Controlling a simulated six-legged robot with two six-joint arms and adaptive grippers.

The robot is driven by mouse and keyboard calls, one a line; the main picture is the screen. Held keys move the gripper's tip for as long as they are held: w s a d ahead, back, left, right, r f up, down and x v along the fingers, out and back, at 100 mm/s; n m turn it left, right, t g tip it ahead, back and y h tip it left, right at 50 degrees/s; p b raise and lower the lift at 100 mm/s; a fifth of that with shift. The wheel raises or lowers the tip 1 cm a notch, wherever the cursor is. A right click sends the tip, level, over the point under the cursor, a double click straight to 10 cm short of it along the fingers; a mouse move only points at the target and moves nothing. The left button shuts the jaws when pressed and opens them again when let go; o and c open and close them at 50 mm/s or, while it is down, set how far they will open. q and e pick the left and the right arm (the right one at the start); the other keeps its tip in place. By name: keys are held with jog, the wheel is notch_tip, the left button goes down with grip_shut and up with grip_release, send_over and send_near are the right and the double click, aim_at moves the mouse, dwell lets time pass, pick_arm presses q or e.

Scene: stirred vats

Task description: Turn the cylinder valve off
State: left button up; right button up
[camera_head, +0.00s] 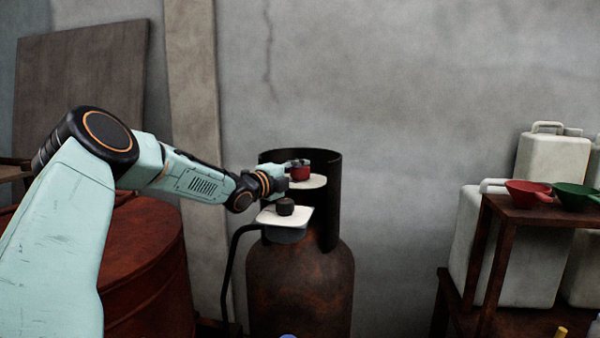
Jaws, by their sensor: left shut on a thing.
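The rusty gas cylinder (300,285) stands upright against the wall in the middle of the head view, with a dark collar (328,220) around its top. A red valve knob (300,174) sits inside the collar above a pale plate (311,183). My left gripper (298,167) reaches in from the left and is shut on the red knob; its fingers partly hide the knob. A small dark knob (285,206) sits on a second pale plate (270,216) in front, on a grey fitting with a black hose (230,275). My right gripper is not in view.
A red-brown drum (150,265) stands at the left, under my left arm. At the right, a rusty stand (520,211) bears a red funnel (528,193) and a green funnel (575,196), with white jugs (545,165) behind. The wall is close behind the cylinder.

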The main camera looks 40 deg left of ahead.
pick_arm(q)
jog(key=shift+r, duration=0.15)
jog(key=o, duration=1.2)
jog(key=shift+c, duration=0.2)
